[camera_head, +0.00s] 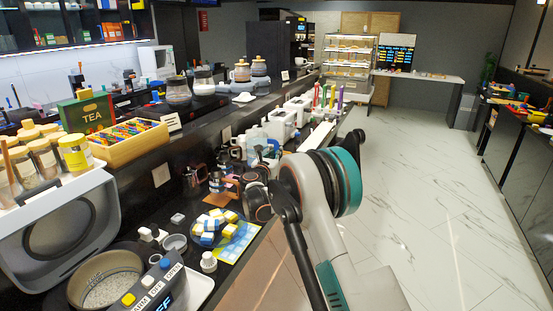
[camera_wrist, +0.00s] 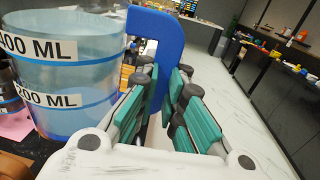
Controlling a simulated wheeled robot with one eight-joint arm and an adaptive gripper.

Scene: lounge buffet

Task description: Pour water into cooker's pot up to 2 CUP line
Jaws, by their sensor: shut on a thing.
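The cooker's round pot (camera_head: 78,292) sits at the bottom left of the head view, with pale grainy contents. The cooker's panel (camera_head: 152,292) beside it has yellow, grey and blue buttons and a lit display. No 2 CUP line is readable. In the wrist view, a clear jug (camera_wrist: 66,80) marked 400 ML and 200 ML fills the left side, tinted blue; its water level is unclear. My gripper (camera_wrist: 163,78) has its teal fingers on either side of the jug's blue handle (camera_wrist: 160,35) and is shut on it. My arm hides the gripper in the head view.
A raised lid (camera_head: 60,235) stands behind the pot, with jars (camera_head: 75,153) above it. A bowl of wrapped packets (camera_head: 213,228), a small white cup (camera_head: 208,262) and glassware crowd the dark counter. The marble floor (camera_head: 440,190) at right is clear.

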